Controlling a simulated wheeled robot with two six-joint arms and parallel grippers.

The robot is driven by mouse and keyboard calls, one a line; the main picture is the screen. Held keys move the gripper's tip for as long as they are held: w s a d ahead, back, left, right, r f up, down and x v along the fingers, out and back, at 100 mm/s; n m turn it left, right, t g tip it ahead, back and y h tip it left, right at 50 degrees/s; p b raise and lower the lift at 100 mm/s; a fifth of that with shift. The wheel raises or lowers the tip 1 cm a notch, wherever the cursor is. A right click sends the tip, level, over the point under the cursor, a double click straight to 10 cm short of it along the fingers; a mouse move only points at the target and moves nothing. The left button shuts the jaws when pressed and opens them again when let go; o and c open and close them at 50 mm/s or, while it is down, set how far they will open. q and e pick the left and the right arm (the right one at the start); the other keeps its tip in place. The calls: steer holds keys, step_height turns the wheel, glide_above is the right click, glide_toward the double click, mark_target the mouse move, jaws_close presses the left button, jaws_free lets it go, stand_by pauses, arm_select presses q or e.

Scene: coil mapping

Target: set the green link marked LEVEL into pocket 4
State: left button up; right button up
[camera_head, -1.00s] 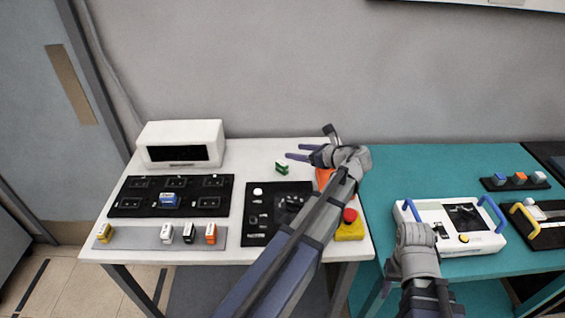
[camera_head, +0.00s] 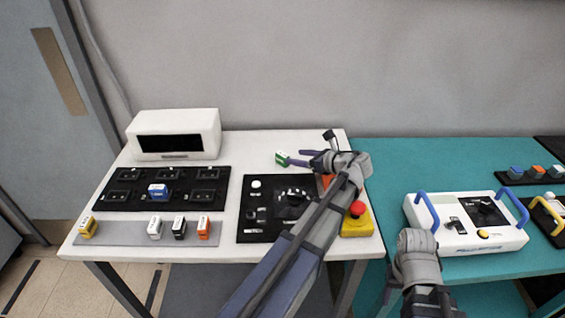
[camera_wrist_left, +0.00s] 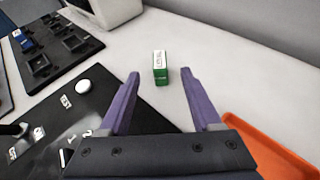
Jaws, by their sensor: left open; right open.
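The green link (camera_head: 283,159) with a white label lies on the white table behind the black control panel. In the left wrist view the green link (camera_wrist_left: 160,68) sits just beyond and between my fingertips, apart from them; its label is too small to read for certain. My left gripper (camera_head: 301,159) is open and empty, its purple fingers (camera_wrist_left: 160,78) pointing at the link. The black pocket board (camera_head: 127,202) is at the left, with a blue link (camera_head: 158,191) in a front middle pocket. Pocket numbers are not readable. My right gripper (camera_head: 416,241) is open at the lower right.
A white box (camera_head: 175,133) stands behind the board. A grey strip (camera_head: 135,236) holds yellow, white, black and orange links. The control panel (camera_head: 262,232), a red button on a yellow base (camera_head: 357,222) and an orange tray (camera_wrist_left: 262,142) lie near my left arm. A blue-handled device (camera_head: 460,240) stands on the teal table.

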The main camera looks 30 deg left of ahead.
mark_target(284, 155)
arm_select(q)
steer(key=shift+b+x, duration=0.35)
steer(key=shift+x, duration=0.55)
steer(key=shift+w+a+f, duration=0.1)
steer(key=shift+a+f, duration=0.05)
steer(key=shift+a, duration=0.2)
steer(key=shift+a+f+b, duration=0.3)
steer(key=shift+b, duration=0.1)
steer(key=b+x, duration=0.1)
steer(key=x, duration=0.2)
steer(key=shift+a+f+b, duration=0.2)
steer(key=shift+f+b, duration=0.05)
steer(key=shift+b, duration=0.1)
steer(key=shift+w+a+f, duration=0.1)
steer(key=shift+w+a, duration=0.05)
steer(key=shift+a, duration=0.25)
steer(key=shift+c, duration=0.2)
jaws_close()
